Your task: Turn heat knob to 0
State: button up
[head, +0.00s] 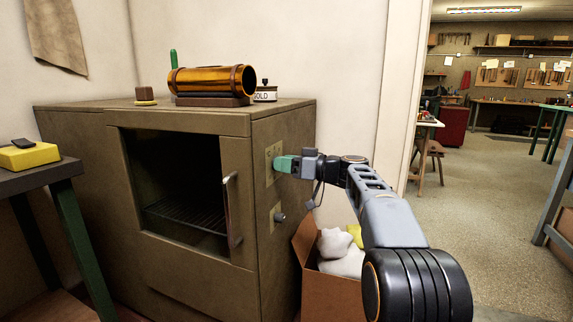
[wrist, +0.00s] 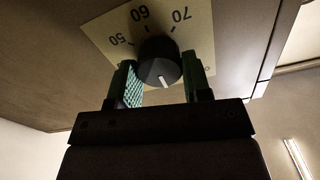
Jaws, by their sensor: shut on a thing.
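The heat knob (wrist: 158,50) is a round black dial with a white pointer line, on a pale plate (wrist: 119,22) marked 50, 60 and 70. In the wrist view its pointer aims down, roughly opposite the 60. My gripper (wrist: 160,66) has its green fingers on both sides of the knob, shut on it. In the head view my gripper (head: 277,163) is at the upper plate (head: 269,152) on the right side of the brown oven (head: 210,125), hiding the knob there. The lower marks on the scale are hidden by the gripper.
A second knob (head: 280,217) sits lower on the same oven side. The oven's handle (head: 230,208) is left of it. A cardboard box (head: 330,293) with white and yellow contents stands below my arm. An amber cylinder (head: 212,80) lies on the oven top. Open floor is at right.

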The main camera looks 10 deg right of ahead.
jog(key=o, duration=0.9)
jog(key=p+v, duration=0.2)
jog(key=v, duration=1.2)
jog(key=shift+p, duration=0.4)
jog(key=shift+a, duration=0.1)
jog(key=s+a+r+m+g+h+p, duration=0.35)
jog(key=s+a+p, duration=0.2)
jog(key=p, duration=0.45)
jog(key=s+a+r+m+g+h+p, duration=0.2)
jog(key=s+a+r+h+p, duration=0.15)
jog(key=a+p, duration=0.5)
jog(key=s+d+r+m+h+p, duration=0.1)
jog(key=s+r+h+p, duration=0.2)
jog(key=s+p, duration=0.4)
jog(key=s+d+r+m+g+h+p, duration=0.1)
jog(key=s+r+h+p, duration=0.3)
jog(key=p, duration=1)
jog(key=s+r+m, duration=0.1)
jog(key=s, duration=0.2)
jog(key=shift+d+h, duration=0.3)
jog(key=shift+d, duration=0.05)
